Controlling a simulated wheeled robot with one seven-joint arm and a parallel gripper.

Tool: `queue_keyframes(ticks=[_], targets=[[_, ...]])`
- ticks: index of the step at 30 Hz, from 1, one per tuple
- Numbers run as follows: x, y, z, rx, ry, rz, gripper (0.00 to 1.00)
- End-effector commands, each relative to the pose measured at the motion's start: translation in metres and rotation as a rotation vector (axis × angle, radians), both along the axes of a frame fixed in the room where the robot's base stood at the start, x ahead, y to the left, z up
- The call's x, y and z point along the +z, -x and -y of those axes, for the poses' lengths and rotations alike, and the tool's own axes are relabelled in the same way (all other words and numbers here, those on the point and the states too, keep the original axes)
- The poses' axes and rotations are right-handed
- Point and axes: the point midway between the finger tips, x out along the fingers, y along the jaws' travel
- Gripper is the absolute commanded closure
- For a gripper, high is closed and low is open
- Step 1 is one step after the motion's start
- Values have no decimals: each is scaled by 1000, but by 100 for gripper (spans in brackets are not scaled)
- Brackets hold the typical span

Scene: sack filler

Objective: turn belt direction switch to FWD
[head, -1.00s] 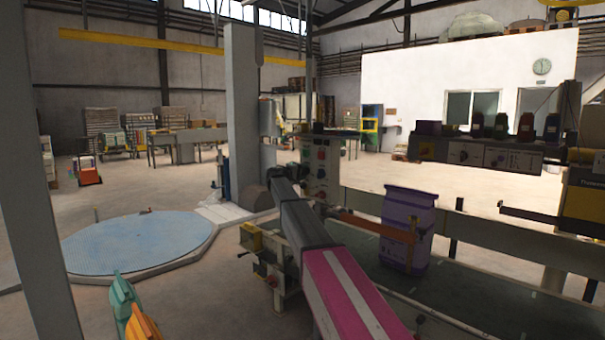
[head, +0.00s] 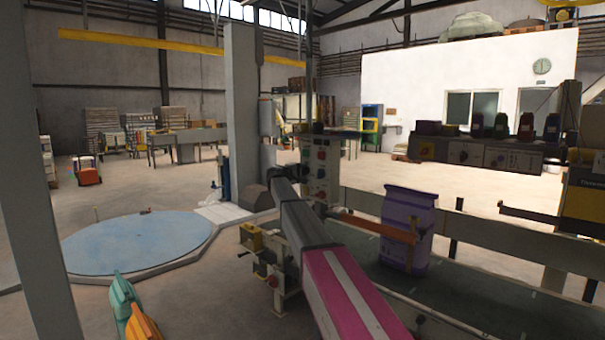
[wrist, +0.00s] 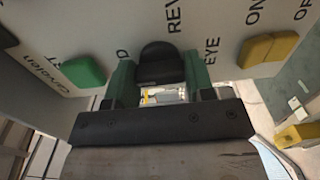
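The belt direction switch (wrist: 160,62) is a black knob on a pale panel, at the top middle of the wrist view. Part of a "D" shows to its left and "REV" to its upper right. My gripper (wrist: 160,84) has its green fingers on both sides of the knob, seemingly flush against it. In the head view the control panel (head: 321,168) stands at the far end of my arm. My arm's end meets its left side, and the switch itself cannot be made out there.
A green button (wrist: 84,71) is left of the switch and a yellow knob (wrist: 268,48) right of it, by "EYE", "ON" and a partly cut-off label. A purple sack (head: 407,228) stands upright on the conveyor (head: 470,285). A round blue platform (head: 135,242) lies on the floor at left.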

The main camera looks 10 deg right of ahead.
Motion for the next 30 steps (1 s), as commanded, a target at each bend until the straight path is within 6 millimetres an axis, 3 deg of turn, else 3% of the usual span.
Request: queue_keyframes(ticks=[1,2,3,17,30], targets=[[-1,0,-1,1,0,-2,38],[-1,0,-1,1,0,-2,28],[-1,0,-1,1,0,-2,26],[0,6,-8,2,0,0,26],[-1,50,-68,3,1,-1,26]])
